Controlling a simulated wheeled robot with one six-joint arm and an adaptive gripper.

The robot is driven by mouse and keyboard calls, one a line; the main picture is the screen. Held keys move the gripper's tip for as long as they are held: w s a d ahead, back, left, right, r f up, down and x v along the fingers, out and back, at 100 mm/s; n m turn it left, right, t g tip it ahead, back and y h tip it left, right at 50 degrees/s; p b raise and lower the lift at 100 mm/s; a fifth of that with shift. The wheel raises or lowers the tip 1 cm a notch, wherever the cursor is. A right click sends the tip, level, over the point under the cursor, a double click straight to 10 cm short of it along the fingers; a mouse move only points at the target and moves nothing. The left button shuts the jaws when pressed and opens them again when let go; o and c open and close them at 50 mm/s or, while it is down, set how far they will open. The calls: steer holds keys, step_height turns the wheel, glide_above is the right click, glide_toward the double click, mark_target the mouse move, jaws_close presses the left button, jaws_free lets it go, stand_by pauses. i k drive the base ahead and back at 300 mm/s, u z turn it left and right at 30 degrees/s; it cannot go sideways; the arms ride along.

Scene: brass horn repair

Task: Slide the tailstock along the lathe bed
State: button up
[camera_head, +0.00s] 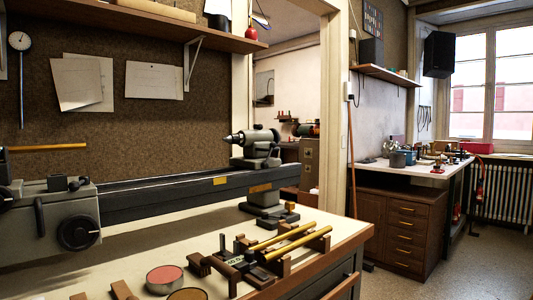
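The tailstock (256,146) is a grey casting with a pointed nose facing left. It sits on the lathe bed (150,195) near the bed's right end. The bed is a long dark rail running from the lower left to the middle of the view, with a small brass plate on its front. A grey carriage (50,218) with a black round knob stands on the bed at the far left. My gripper is not in view, so its state is hidden.
The bench (140,265) in front of the bed holds brass tubes (290,240) on wooden blocks, and round tins (165,279). A shelf (150,22) overhangs the bed. Between carriage and tailstock the bed top looks clear. Drawers (405,225) stand right, beside open floor.

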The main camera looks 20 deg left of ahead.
mark_target(255, 147)
steer(key=z, duration=0.95)
steer(key=k, duration=0.05)
steer(key=u, duration=1.8)
